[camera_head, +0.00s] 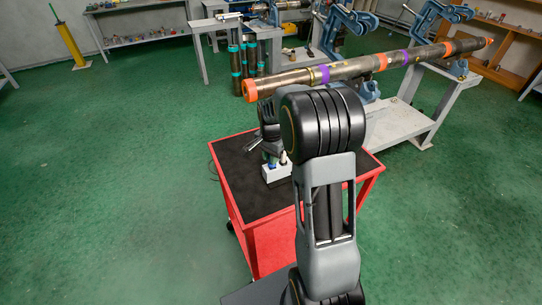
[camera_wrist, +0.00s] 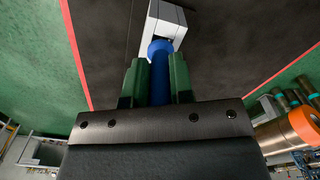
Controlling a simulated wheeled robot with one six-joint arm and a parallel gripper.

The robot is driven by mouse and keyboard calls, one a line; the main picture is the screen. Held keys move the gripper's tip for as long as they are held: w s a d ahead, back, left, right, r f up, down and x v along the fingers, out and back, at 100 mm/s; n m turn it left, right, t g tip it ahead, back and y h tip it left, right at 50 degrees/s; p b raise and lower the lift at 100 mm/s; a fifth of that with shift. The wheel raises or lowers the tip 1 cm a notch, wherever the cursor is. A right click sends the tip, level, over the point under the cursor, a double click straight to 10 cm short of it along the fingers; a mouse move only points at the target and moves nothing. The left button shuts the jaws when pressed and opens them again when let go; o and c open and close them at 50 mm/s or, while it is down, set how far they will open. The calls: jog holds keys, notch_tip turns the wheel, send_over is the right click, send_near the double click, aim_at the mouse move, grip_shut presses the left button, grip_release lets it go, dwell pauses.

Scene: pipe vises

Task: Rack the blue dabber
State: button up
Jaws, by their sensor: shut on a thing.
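In the wrist view the blue dabber (camera_wrist: 160,84) is between the two green fingers of my gripper (camera_wrist: 157,72), which is shut on it. The dabber's wider blue end points away from the palm and overlaps the white rack (camera_wrist: 178,15). I cannot tell whether that end is inside a hole or above it. In the head view the white rack (camera_head: 277,175) stands on the cart's black top, with my gripper (camera_head: 271,149) just above and behind it. A bit of blue shows at the rack's top, and a small pale item (camera_head: 283,158) stands beside it. My arm hides part of the rack's right side.
The red cart (camera_head: 234,206) has a mostly bare black top. A long pipe (camera_head: 345,70) with orange and purple bands lies in blue vises beyond the cart, its orange end close to my arm. The green floor at left is open.

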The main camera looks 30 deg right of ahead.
jog(key=shift+f+b, duration=0.35)
jog(key=shift+f, duration=0.25)
dwell(0.8)
jog(key=o, duration=0.8)
jog(key=shift+o, duration=0.2)
jog(key=shift+r, duration=0.1)
notch_tip(320, 180, up, 14)
jog(key=shift+f, duration=0.15)
